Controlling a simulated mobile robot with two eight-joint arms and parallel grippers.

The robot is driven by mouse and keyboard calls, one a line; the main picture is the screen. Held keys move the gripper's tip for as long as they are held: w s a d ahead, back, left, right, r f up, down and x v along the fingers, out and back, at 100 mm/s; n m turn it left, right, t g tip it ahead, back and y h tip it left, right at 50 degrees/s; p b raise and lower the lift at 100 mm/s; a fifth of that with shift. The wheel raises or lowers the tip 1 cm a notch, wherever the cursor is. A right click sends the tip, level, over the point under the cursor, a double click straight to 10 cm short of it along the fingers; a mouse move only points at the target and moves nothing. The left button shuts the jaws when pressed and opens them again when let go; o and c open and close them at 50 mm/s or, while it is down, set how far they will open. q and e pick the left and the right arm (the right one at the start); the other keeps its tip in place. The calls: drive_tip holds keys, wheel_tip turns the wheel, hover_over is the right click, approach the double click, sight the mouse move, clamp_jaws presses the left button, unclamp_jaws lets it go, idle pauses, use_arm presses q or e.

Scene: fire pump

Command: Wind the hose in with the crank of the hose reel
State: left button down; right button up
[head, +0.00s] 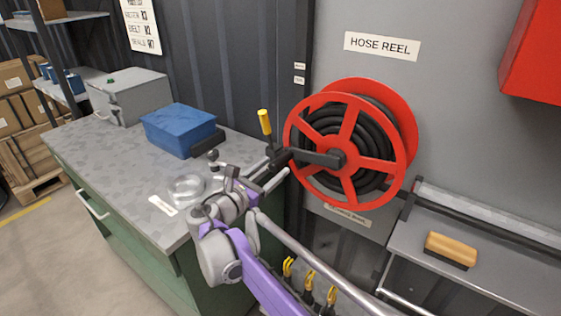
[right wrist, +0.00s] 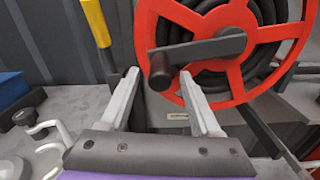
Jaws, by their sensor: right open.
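The hose reel (head: 351,144) is a red spoked wheel on the grey wall panel, with black hose coiled inside. Its dark crank arm (head: 318,158) points left from the hub in the head view. In the right wrist view the crank (right wrist: 207,49) ends in a dark round grip (right wrist: 160,72), seen nearly end-on. My right gripper (head: 263,174) is open just in front of and below the crank's grip. In the right wrist view its fingertips (right wrist: 158,76) appear on either side of the grip; contact cannot be made out. My left gripper is not in view.
A yellow-handled lever (head: 265,122) stands left of the crank. The workbench (head: 110,155) holds a blue bin (head: 179,130), a grey box (head: 130,95) and a clear round item (head: 187,187). A brush (head: 451,249) lies on the right shelf. A red cabinet (head: 535,60) hangs upper right.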

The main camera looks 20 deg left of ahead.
sight(281, 161)
drive_tip(key=shift+x, duration=2.25)
drive_tip(key=shift+c, duration=0.2)
clamp_jaws()
